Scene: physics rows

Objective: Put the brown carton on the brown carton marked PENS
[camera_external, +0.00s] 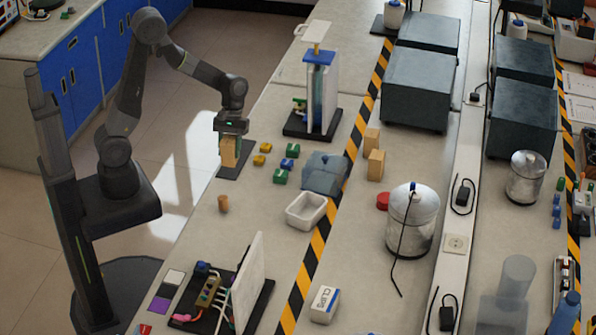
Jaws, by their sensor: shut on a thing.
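My gripper (231,136) is at the near-left bench edge, pointing down and shut on a brown carton (230,153). The carton is upright over a dark mat (235,173); I cannot tell whether it touches the mat. Two other brown cartons stand close together further right, past the striped tape: one at the back (371,138) and one in front (376,165). No PENS lettering can be read on any of them, so I cannot tell which is marked.
Small yellow, blue and green blocks (280,176), a grey-blue device (325,174) and a white tray (306,210) lie between my gripper and the two cartons. A tall panel stand (320,95) rises behind. A metal canister (411,220) stands right. A white CLIPS box (325,304) is in front.

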